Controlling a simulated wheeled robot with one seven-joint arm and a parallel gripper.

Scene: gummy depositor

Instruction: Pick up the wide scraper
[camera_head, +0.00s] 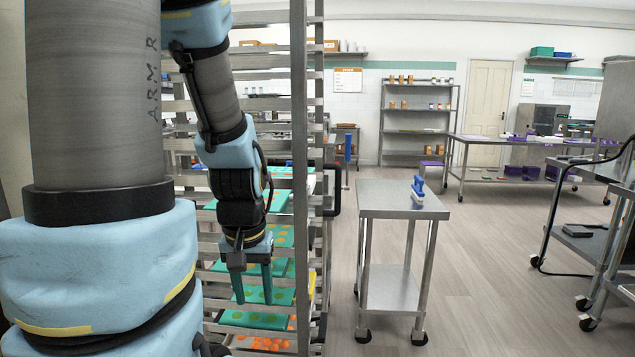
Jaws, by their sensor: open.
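A blue scraper with a pale edge (417,189) stands on the top of a small steel cart (380,207), near the cart's right side. It looks like the wide scraper, but it is small in view and its exact shape is hard to tell. My gripper (253,285) hangs pointing down at the left, in front of the tray rack. Its two teal fingers are apart and nothing shows between them. It is well to the left of the scraper and lower in the picture.
A tall rack (300,120) with colored trays stands close behind my arm. Floor is open right of the cart (480,270). A steel table (500,146) and shelves (418,132) stand at the back. A wheeled machine frame (575,240) is at the right.

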